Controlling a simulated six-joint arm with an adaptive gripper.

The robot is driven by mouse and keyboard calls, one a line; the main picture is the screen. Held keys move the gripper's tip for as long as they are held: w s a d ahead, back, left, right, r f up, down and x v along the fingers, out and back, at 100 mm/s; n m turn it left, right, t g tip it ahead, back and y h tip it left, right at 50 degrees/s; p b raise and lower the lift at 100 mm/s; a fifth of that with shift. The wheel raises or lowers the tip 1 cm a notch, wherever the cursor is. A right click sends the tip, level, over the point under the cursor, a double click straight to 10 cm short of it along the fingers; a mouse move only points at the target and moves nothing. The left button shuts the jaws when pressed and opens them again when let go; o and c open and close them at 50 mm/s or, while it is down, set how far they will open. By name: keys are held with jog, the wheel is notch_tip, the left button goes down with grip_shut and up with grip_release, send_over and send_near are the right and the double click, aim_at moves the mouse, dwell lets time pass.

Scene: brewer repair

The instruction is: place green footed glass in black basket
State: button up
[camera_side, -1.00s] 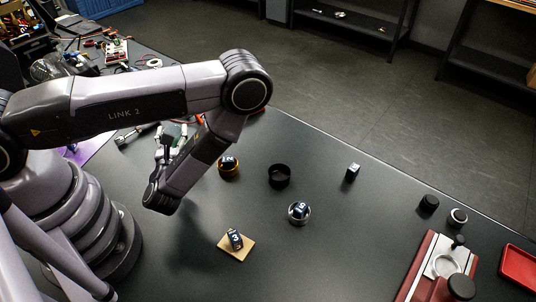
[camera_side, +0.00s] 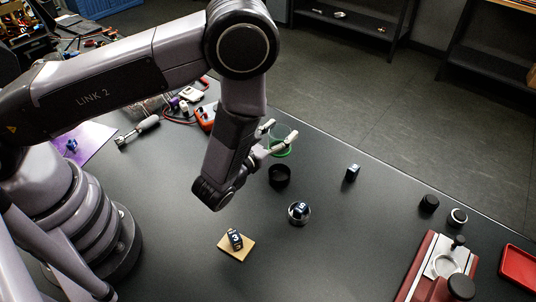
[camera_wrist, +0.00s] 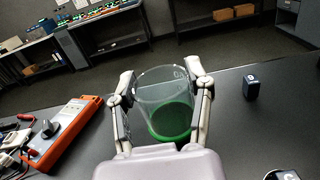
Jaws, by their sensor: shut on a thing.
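The green footed glass (camera_side: 282,143) is a clear tumbler with a green base. It also shows in the wrist view (camera_wrist: 166,100), upright between the fingers. My gripper (camera_side: 268,137) is shut on its sides; the two fingers (camera_wrist: 160,84) clasp it left and right. In the side view the glass appears just behind a small round black open container (camera_side: 279,181), which looks like the black basket. I cannot tell the glass's height above the table. The basket does not show clearly in the wrist view.
A dark cube (camera_side: 352,172) stands to the right of the basket. A numbered ball on a ring (camera_side: 298,212) and a block on a wooden tile (camera_side: 238,248) lie nearer. An orange meter (camera_wrist: 66,133) lies left of the gripper. The far table edge runs close behind the glass.

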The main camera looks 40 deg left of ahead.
notch_tip(320, 180, down, 8)
jog(key=shift+d+r, duration=0.15)
jog(key=shift+r, duration=0.05)
jog(key=shift+f, duration=0.1)
jog(key=o, duration=1.2)
